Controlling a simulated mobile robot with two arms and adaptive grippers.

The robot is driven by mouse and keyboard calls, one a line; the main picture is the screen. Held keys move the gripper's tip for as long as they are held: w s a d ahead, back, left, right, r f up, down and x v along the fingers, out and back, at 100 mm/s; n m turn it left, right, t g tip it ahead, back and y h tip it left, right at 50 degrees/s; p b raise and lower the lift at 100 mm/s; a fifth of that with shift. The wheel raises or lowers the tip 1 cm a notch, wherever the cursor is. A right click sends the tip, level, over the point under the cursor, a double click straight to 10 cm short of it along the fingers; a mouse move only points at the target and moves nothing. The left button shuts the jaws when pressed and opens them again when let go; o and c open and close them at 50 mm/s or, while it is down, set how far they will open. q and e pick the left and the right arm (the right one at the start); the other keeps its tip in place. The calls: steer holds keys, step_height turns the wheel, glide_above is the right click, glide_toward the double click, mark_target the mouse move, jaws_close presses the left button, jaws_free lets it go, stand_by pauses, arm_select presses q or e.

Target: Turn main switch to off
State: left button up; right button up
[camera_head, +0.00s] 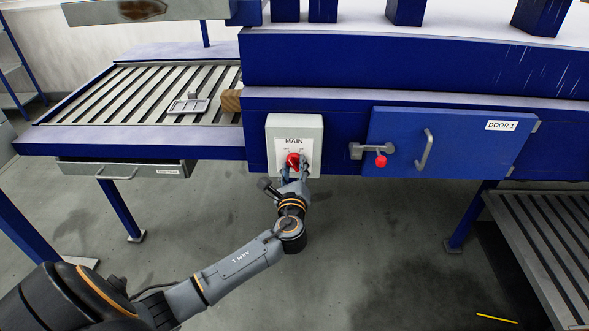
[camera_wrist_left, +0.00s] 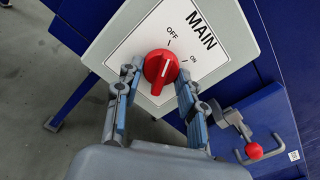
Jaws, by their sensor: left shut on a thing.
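The main switch is a red rotary knob (camera_head: 293,160) on a pale grey box (camera_head: 272,133) labelled MAIN, fixed to the blue machine front. In the left wrist view the red knob (camera_wrist_left: 161,72) has OFF and ON marks beside it. Its raised ridge, with a white line, looks roughly lined up with the OFF mark. My left gripper (camera_head: 293,172) reaches the knob from below. In the left wrist view the left gripper's fingers (camera_wrist_left: 157,84) stand on either side of the knob, shut on it. My right gripper is not in view.
Right of the box is a blue door (camera_head: 473,140) marked DOOR 1, with a handle (camera_head: 425,150) and a red-knobbed latch (camera_head: 380,160). A slatted conveyor table (camera_head: 120,95) is at left. A drawer (camera_head: 125,170) hangs below it. The floor below the switch is clear.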

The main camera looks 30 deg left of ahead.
arm_select(q)
steer(key=o, duration=1.2)
steer(key=shift+c, duration=0.2)
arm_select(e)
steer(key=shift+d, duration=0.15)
arm_select(q)
steer(key=v, duration=1.2)
steer(key=shift+a, duration=0.1)
